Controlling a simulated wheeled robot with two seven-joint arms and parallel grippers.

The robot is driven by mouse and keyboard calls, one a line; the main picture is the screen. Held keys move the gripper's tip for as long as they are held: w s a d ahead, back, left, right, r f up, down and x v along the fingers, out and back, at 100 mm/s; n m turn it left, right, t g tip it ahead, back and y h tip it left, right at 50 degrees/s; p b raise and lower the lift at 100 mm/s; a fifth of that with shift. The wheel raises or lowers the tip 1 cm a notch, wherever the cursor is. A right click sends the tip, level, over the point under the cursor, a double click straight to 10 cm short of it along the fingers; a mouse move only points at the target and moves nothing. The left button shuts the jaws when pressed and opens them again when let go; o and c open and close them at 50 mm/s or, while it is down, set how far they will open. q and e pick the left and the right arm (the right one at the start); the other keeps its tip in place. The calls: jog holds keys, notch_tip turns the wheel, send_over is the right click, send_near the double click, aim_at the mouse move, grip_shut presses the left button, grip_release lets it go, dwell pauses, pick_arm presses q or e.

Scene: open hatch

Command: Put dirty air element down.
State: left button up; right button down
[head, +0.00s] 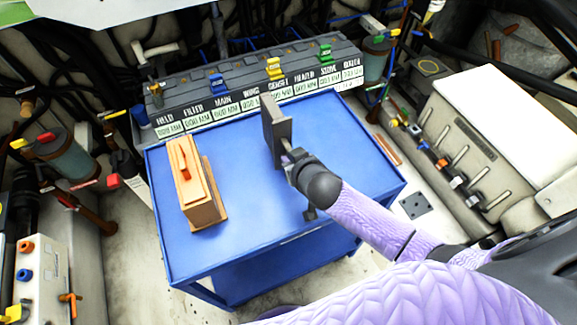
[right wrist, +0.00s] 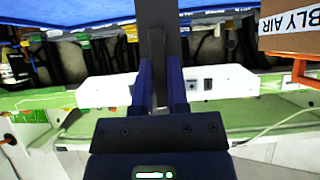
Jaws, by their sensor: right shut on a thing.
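The dirty air element (head: 272,128) is a dark grey, flat block, upright over the back middle of the blue cart top (head: 235,150). My right gripper (head: 288,160) is shut on its near side, with the arm coming in from the lower right. In the right wrist view, both fingers (right wrist: 160,85) close on a dark bar of the element (right wrist: 159,20). I cannot tell whether its lower edge touches the cart. My left gripper is not in view.
A tan and orange element (head: 192,188) with a handle stands on the cart's left part; it also shows in the right wrist view (right wrist: 290,28). A labelled grey panel (head: 255,75) lines the cart's back. The cart's front middle is clear.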

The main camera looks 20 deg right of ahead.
jog(key=shift+f, duration=0.9)
jog(key=shift+f+b, duration=0.2)
jog(key=shift+b, duration=0.1)
jog(key=c, duration=0.6)
grip_release()
